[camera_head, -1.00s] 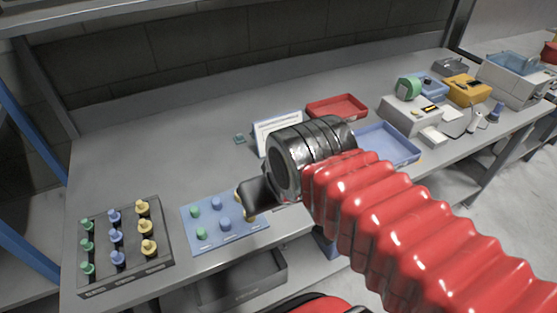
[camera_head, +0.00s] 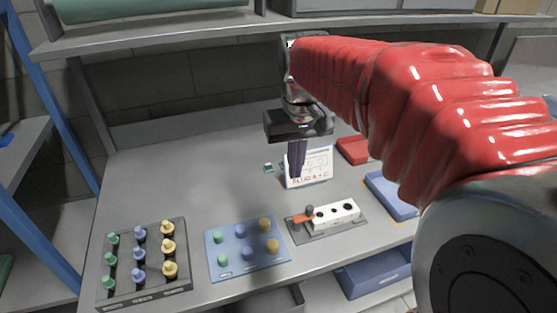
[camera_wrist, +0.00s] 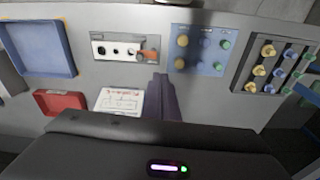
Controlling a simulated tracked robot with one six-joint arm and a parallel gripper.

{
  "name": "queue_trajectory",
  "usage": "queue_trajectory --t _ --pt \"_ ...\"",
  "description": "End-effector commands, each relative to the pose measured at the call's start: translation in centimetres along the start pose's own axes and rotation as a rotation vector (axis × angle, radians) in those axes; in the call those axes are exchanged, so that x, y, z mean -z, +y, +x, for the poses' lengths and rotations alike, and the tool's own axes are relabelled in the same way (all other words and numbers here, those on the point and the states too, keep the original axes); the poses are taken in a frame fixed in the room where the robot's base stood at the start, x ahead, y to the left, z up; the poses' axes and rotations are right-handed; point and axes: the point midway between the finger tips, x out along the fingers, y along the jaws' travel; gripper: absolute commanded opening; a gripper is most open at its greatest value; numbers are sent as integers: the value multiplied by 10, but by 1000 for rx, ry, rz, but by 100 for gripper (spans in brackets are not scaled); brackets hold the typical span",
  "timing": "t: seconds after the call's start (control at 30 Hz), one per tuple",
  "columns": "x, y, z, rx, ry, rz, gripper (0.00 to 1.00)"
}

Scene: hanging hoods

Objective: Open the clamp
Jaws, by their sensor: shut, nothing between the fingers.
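The clamp fixture (camera_head: 338,213) is a white block with dark round holes on a grey plate near the bench's front edge. An orange lever (camera_head: 301,218) with a dark knob lies at its left end. In the wrist view the fixture (camera_wrist: 122,38) is near the top centre, with the orange lever (camera_wrist: 148,55) at its right end. My gripper (camera_head: 297,175) points down above the bench, behind the fixture and apart from it. Its dark fingers are together and empty, and they cover part of a white sign in the head view. The fingers (camera_wrist: 162,80) also show in the wrist view.
A blue board with coloured pegs (camera_head: 246,262) lies left of the clamp, and a dark rack of coloured knobs (camera_head: 145,293) farther left. The white sign (camera_head: 318,165) stands behind. A red tray (camera_head: 353,150) and blue tray (camera_head: 388,195) are to the right. A shelf (camera_head: 180,35) hangs above.

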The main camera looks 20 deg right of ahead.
Motion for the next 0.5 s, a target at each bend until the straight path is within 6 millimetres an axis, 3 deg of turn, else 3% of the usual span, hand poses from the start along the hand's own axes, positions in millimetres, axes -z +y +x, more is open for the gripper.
queue_trajectory --t 0.5 --pt "84 40 45 5 -226 50 0"
